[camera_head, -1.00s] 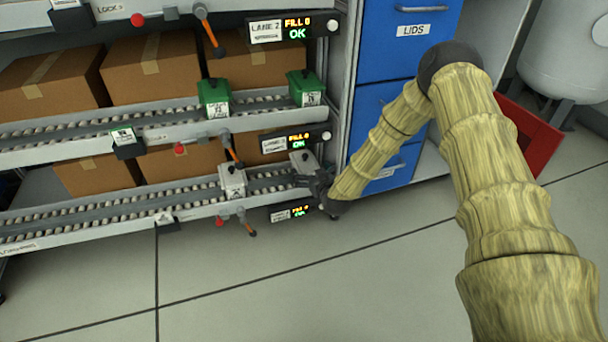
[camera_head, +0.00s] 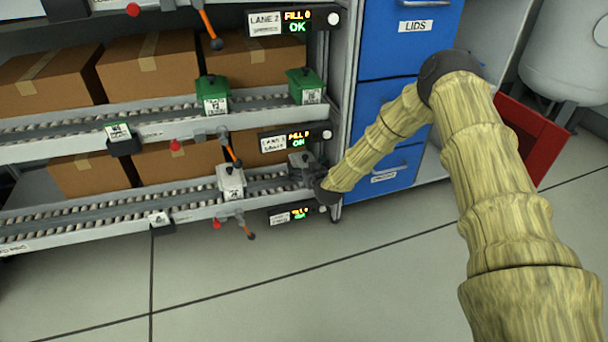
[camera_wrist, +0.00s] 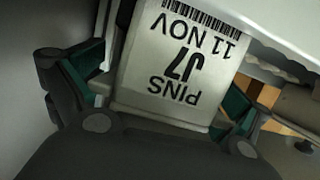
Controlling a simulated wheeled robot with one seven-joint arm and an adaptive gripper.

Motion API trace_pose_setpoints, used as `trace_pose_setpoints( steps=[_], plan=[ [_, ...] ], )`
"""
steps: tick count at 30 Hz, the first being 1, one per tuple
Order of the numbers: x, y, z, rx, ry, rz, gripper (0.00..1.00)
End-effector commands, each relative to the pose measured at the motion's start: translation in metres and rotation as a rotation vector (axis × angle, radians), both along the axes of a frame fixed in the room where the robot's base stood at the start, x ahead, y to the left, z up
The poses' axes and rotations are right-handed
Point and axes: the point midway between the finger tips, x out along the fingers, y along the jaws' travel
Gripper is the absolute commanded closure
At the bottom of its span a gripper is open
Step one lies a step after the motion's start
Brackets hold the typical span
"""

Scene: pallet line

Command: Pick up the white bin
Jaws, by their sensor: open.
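A white bin (camera_wrist: 180,62) fills the middle of the wrist view, its label reading PINS, J7, 11 NOV upside down. My gripper (camera_wrist: 165,88) is open, with one green-padded finger on each side of the bin; I cannot tell whether the pads touch it. In the head view this bin (camera_head: 299,158) is at the right end of the lowest roller lane, looks grey, and is partly hidden by my gripper (camera_head: 308,174). A second white bin (camera_head: 231,182) stands to its left on the same lane.
Two green bins (camera_head: 214,96) (camera_head: 306,86) stand on the lane above. The lane display (camera_head: 295,139) hangs just above my gripper. A blue cabinet (camera_head: 385,105) stands close on the right. The floor in front is clear.

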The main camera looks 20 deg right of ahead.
Motion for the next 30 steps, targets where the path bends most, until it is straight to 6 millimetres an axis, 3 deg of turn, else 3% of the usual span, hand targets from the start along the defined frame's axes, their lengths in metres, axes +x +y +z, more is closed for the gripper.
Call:
trace_pose_setpoints(
  steps=[2, 12, 23, 30],
  plan=[
    [0.000, 0.000, 0.000, 0.000, 0.000, 0.000, 0.00],
    [0.000, 0.000, 0.000, 0.000, 0.000, 0.000, 0.62],
    [0.001, 0.001, 0.004, -0.001, -0.003, 0.000, 0.64],
    [0.001, 0.001, 0.025, -0.002, -0.005, 0.001, 0.64]
  ],
)
